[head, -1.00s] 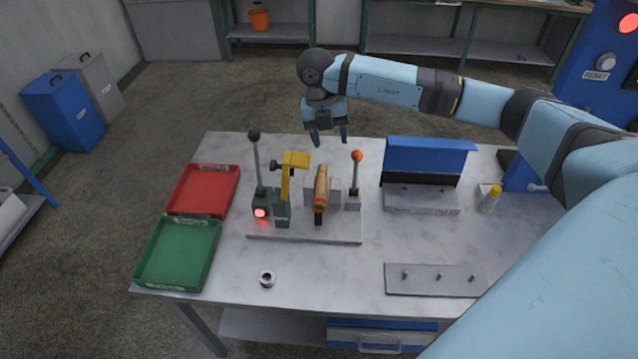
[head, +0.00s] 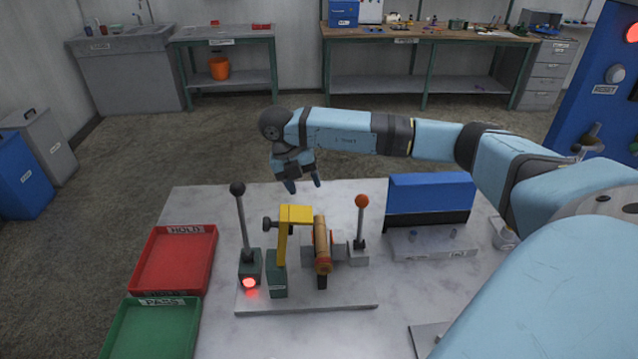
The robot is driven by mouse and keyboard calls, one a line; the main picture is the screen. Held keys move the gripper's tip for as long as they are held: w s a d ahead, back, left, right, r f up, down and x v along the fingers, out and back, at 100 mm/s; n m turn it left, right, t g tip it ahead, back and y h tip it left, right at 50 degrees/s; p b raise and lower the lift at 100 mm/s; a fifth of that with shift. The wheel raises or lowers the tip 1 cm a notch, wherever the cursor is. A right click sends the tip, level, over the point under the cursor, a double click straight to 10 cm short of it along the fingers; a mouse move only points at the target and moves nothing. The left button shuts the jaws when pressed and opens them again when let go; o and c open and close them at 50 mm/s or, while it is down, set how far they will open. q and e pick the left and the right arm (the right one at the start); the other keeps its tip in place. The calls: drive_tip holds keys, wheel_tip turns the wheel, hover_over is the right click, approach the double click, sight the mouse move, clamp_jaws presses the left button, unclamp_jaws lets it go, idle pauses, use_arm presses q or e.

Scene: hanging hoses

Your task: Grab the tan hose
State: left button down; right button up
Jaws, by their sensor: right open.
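A short tan cylinder (head: 322,246) lies in a fixture on the grey table; I cannot tell whether it is a hose. No hanging hose shows. My right gripper (head: 304,185) points down above the table's far part, behind and slightly left of the cylinder in the picture. Its two fingers are apart with nothing between them, and it is clear of the cylinder. My left gripper is not in view.
The fixture has a yellow clamp (head: 294,214), a black-knobbed lever (head: 243,220) and an orange-knobbed lever (head: 361,218). A red tray (head: 150,283) and a green tray (head: 112,345) stand left. A blue-topped device (head: 430,194) stands right.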

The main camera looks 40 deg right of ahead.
hover_over(316, 216)
wheel_tip(316, 216, down, 6)
drive_tip(key=shift+w+a+f+p, duration=0.3)
drive_tip(key=shift+w+f+p, duration=0.05)
drive_tip(key=shift+f+p, duration=0.05)
drive_tip(key=x, duration=0.2)
drive_tip(key=p+x, duration=0.1)
drive_tip(key=x, duration=0.1)
drive_tip(key=shift+w+a+f, duration=0.15)
drive_tip(key=shift+f, duration=0.35)
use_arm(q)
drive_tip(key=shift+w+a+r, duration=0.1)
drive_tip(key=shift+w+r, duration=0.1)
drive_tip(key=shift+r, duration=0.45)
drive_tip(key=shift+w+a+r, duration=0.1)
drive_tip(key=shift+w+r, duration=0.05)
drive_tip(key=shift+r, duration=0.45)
use_arm(e)
drive_tip(key=c, duration=0.9)
